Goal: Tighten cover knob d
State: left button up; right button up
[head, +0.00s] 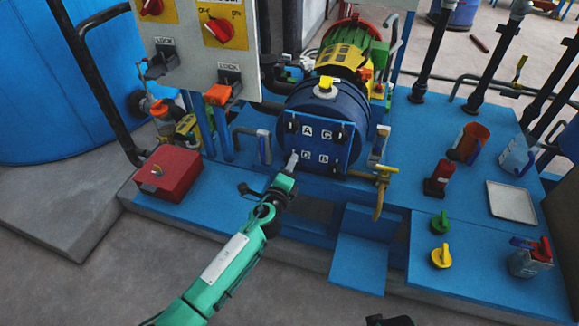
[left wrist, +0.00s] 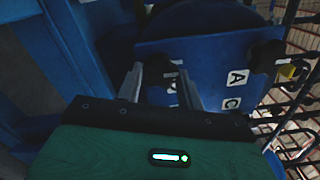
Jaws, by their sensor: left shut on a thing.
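Cover knob d (left wrist: 158,74), dark, sits by the D label at the cover's lower left in the head view, mostly hidden by my left gripper. My left gripper (head: 291,160) is shut on knob d, its two grey fingers on either side of it in the left wrist view (left wrist: 158,88). A dark piece at the head view's bottom edge may be my right gripper (head: 389,321); its fingers cannot be made out.
A red box (head: 168,173) stands left on the blue platform. A yellow-handled pipe (head: 380,185) is right of the cover. Yellow (head: 441,256) and green (head: 440,222) knobs, a tray (head: 511,202) and containers are on the right. A control panel (head: 200,50) rises upper left.

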pick_arm(q)
jog(key=o, duration=1)
jog(key=shift+v, duration=6.95)
pick_arm(e)
jog(key=shift+f, duration=0.2)
jog(key=shift+a, duration=0.1)
